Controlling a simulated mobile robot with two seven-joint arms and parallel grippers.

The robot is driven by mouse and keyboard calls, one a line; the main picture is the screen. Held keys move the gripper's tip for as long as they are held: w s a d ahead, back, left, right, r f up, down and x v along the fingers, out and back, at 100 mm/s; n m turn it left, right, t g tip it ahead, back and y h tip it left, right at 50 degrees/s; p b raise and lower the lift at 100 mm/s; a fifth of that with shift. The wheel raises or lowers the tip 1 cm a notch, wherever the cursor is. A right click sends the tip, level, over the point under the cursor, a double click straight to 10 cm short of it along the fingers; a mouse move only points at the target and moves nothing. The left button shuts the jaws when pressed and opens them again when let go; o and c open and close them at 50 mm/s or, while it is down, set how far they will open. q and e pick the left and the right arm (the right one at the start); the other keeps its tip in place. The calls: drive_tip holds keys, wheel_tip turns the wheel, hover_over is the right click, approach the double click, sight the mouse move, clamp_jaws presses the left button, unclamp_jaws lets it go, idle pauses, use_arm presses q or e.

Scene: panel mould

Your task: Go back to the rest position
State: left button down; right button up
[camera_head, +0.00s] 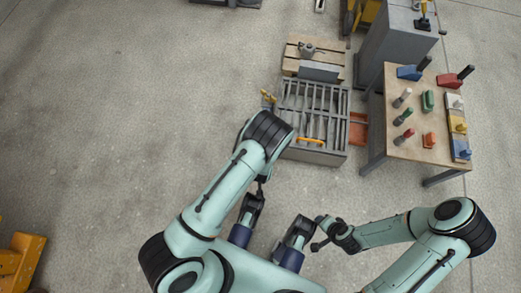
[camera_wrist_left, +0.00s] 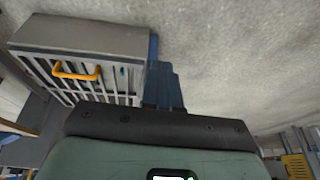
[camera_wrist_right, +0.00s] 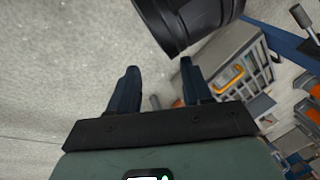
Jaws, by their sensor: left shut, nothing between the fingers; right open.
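My left gripper (camera_head: 261,190) hangs below the bent left elbow, in front of my body, and is mostly hidden by the arm in the head view. In the left wrist view its dark blue fingers (camera_wrist_left: 164,82) are together with nothing between them. My right gripper (camera_head: 318,233) points left in front of my body, with its fingers apart and empty.
A wooden table (camera_head: 392,145) with several coloured tools stands at the right. A grey cabinet (camera_head: 395,45) and a pallet (camera_head: 302,68) stand behind. A yellow machine part (camera_head: 20,262) is at the lower left. The floor on the left is clear.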

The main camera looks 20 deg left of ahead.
use_arm(q)
drive_tip(key=s, duration=0.1)
drive_tip(key=s+d+r, duration=0.1)
drive_tip(key=s+r, duration=0.1)
drive_tip(key=s, duration=0.1)
drive_tip(key=shift+d+p, duration=0.15)
drive_tip(key=shift+p, duration=0.25)
use_arm(e)
drive_tip(key=shift+s+a+r+g, duration=0.25)
drive_tip(key=shift+s+r, duration=0.1)
drive_tip(key=shift+s, duration=0.15)
drive_tip(key=shift+s+a+r+g, duration=0.15)
drive_tip(key=shift+s+a+r, duration=0.15)
drive_tip(key=shift+s, duration=0.15)
